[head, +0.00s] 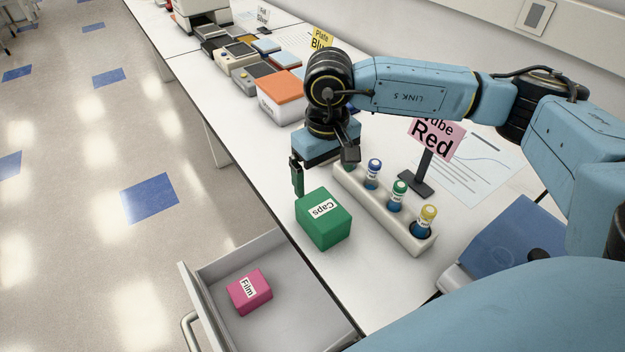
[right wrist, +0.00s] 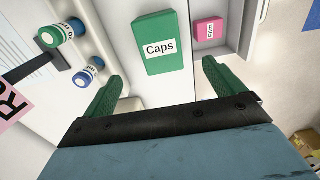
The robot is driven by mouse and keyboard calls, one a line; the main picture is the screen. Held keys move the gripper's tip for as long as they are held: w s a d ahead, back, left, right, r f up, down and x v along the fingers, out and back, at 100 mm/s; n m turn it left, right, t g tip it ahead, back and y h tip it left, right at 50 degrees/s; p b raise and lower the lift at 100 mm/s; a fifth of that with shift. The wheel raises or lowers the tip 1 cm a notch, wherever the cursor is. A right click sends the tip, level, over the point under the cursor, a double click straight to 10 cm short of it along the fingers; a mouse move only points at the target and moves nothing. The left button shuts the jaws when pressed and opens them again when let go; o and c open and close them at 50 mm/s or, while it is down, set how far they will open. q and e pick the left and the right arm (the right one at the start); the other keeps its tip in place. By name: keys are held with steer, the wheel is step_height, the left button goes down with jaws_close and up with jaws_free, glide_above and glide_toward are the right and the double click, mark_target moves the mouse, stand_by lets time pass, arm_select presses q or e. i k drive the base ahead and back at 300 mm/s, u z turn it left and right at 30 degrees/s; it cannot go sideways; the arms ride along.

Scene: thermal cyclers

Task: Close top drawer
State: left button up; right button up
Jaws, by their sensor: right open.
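The top drawer (head: 215,263) is pulled open below the bench edge, with its front panel and metal handle (head: 190,332) toward the lower left of the head view. A pink box labelled Film (head: 249,292) lies inside it; the box also shows in the right wrist view (right wrist: 209,32). My right gripper (head: 322,170) is open and empty above the bench edge, just behind the green Caps box (head: 323,219). In the right wrist view the Caps box (right wrist: 157,42) is ahead, beyond the fingertips. My left gripper is not in view.
A white rack (head: 385,212) with several capped tubes stands right of the Caps box. A red-label sign (head: 435,138) stands behind the rack. An orange-topped box (head: 281,97) and several small devices line the bench farther back. The floor left of the drawer is clear.

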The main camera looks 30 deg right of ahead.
mark_target(301, 315)
steer(key=k, duration=1)
steer(key=u, duration=1.65)
steer(key=i, duration=1.3)
steer(key=z, duration=2.5)
